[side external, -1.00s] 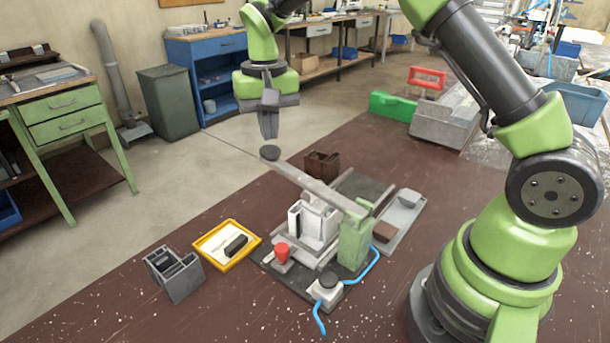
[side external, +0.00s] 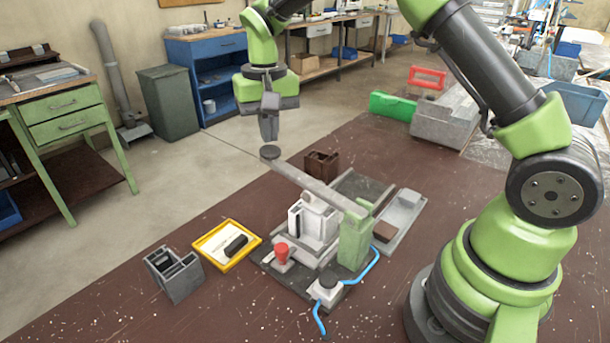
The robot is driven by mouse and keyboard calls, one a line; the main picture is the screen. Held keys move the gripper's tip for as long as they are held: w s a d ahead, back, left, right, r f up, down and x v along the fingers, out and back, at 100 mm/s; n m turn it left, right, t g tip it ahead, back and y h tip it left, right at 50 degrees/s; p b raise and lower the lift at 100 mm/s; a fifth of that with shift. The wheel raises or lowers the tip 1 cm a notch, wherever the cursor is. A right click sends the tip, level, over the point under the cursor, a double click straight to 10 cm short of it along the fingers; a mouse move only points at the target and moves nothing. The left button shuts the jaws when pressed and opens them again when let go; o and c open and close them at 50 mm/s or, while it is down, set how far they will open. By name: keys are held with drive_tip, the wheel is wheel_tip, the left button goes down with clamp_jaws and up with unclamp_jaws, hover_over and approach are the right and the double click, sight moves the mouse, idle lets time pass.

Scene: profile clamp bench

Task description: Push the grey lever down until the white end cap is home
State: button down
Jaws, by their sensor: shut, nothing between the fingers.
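The grey lever (side external: 316,187) runs from the green post (side external: 354,238) up to the left and ends in a dark round knob (side external: 270,152). It is raised, with its knob end higher than its pivot. My gripper (side external: 269,138) is shut and empty, pointing down above the knob, with a small gap or none; I cannot tell if they touch. A white block (side external: 312,220), which may be or hold the white end cap, stands in the fixture under the lever. The lever hides part of it, so I cannot tell how the cap is seated.
A red knob (side external: 281,251) and a dark button on a white box (side external: 326,288) with a blue hose sit at the fixture's front. A yellow tray (side external: 257,241) and a grey profile piece (side external: 174,274) lie left. A brown block (side external: 321,164) stands behind the lever.

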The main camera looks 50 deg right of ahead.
sight(270, 150)
drive_tip(key=shift+f, duration=2.05)
drive_tip(key=shift+r, duration=4.35)
